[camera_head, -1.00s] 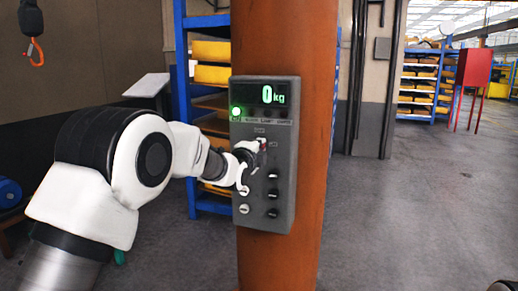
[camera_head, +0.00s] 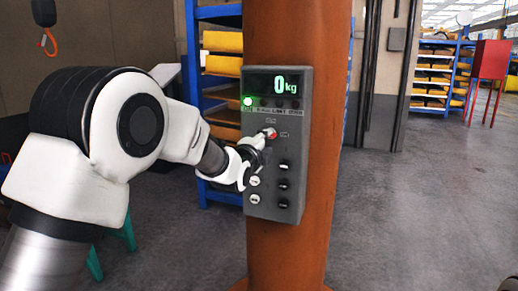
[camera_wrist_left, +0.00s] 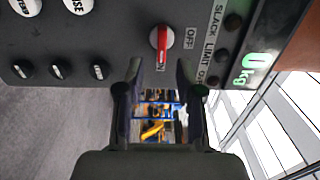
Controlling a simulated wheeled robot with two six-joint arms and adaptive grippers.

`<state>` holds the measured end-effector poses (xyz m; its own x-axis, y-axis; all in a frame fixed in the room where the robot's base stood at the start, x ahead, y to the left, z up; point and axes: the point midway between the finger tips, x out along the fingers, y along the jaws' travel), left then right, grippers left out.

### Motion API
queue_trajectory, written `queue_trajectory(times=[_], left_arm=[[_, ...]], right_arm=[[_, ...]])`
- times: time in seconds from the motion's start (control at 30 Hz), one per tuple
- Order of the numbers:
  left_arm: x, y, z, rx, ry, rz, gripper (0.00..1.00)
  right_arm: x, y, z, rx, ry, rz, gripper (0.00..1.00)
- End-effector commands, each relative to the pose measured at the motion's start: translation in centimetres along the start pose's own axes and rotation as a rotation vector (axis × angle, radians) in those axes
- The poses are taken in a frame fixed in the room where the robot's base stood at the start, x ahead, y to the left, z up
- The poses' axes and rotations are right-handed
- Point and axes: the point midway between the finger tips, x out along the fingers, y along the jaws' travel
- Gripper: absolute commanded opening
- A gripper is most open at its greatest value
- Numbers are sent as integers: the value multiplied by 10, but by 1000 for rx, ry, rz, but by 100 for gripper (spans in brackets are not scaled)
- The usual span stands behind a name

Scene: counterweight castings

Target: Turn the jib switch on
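The jib switch (camera_head: 271,133) is a red rotary knob on the upper part of a grey control box (camera_head: 293,187). In the left wrist view the red knob (camera_wrist_left: 159,42) stands upright in the picture. An OFF label is to its right, and a partly hidden letter shows at its lower end. My left gripper (camera_head: 261,144) is at the box, right by the knob. In the left wrist view its fingers (camera_wrist_left: 159,76) are open, one on each side below the knob, with a gap between them. Contact with the knob cannot be told. My right gripper is not in view.
The box hangs on an orange pillar (camera_head: 327,170). Its display (camera_head: 279,84) reads 0 kg, and a green lamp (camera_head: 247,101) is lit. Several black and white buttons (camera_head: 283,184) sit below the knob. Blue shelves (camera_head: 192,60) stand behind. The floor at right is clear.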

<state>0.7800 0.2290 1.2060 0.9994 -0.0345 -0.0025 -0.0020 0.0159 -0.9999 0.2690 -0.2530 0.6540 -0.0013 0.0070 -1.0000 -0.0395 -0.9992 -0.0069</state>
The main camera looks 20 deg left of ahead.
Motion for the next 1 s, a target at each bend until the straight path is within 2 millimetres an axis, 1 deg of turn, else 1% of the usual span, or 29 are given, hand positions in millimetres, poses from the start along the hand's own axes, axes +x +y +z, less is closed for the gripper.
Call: queue_trajectory(times=[0.03,0.1,0.2,0.3,0.43,0.73,0.8,0.87,0.97,1.0], left_arm=[[-15,-1,0,0,0,1,36],[-33,0,0,1,0,2,36],[-53,0,0,1,0,1,36],[-65,0,0,1,1,1,36],[-70,1,-1,1,1,1,36],[-69,1,0,1,1,0,36],[-69,4,-1,1,1,6,36],[-66,18,-1,0,1,27,36],[-60,69,0,-6,0,106,36],[-59,100,1,-10,-1,154,36]], right_arm=[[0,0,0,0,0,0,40],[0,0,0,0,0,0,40],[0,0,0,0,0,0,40],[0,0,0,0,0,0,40],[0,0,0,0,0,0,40],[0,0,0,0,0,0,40],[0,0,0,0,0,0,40],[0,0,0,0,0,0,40],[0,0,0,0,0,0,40],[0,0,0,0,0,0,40]])
